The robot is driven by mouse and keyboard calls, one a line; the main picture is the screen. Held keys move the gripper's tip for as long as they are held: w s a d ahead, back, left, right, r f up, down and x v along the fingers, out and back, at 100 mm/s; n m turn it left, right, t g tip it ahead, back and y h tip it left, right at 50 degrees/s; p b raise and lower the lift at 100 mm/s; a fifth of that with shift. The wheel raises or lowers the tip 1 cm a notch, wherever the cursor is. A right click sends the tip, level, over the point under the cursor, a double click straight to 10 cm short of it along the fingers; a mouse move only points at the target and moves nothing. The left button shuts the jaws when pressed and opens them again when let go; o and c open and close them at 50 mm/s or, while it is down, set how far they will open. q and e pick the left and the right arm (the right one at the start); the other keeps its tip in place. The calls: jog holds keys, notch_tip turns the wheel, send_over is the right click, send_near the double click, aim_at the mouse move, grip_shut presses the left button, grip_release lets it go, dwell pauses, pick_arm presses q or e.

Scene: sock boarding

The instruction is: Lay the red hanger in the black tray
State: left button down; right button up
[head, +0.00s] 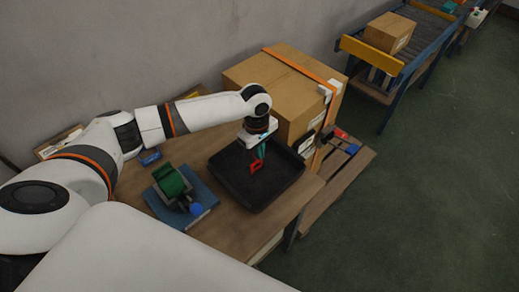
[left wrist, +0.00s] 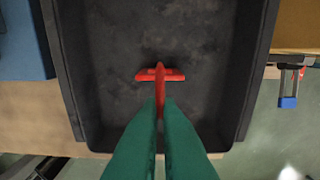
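The red hanger (head: 256,167) is a small red piece with a crossbar and a stem. It shows in the left wrist view (left wrist: 160,75) with its stem between the green fingertips. My left gripper (head: 260,151) points down over the black tray (head: 283,193) and is shut on the hanger. In the left wrist view the tips of the left gripper (left wrist: 159,102) close around the stem, and the tray (left wrist: 107,60) spreads beneath. I cannot tell whether the hanger touches the tray floor. The tray holds nothing else that I see. My right gripper is not in view.
A blue board (head: 202,193) with a green device (head: 170,181) lies left of the tray on the wooden table (head: 224,236). A large cardboard box (head: 283,78) stands behind the tray. A clamp with a blue end (left wrist: 288,101) sits beyond the tray's right side.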

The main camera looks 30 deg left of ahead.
pick_arm(q)
jog(key=c, duration=2)
grip_release()
jog(key=shift+f, duration=0.15)
jog(key=shift+o, duration=1.9)
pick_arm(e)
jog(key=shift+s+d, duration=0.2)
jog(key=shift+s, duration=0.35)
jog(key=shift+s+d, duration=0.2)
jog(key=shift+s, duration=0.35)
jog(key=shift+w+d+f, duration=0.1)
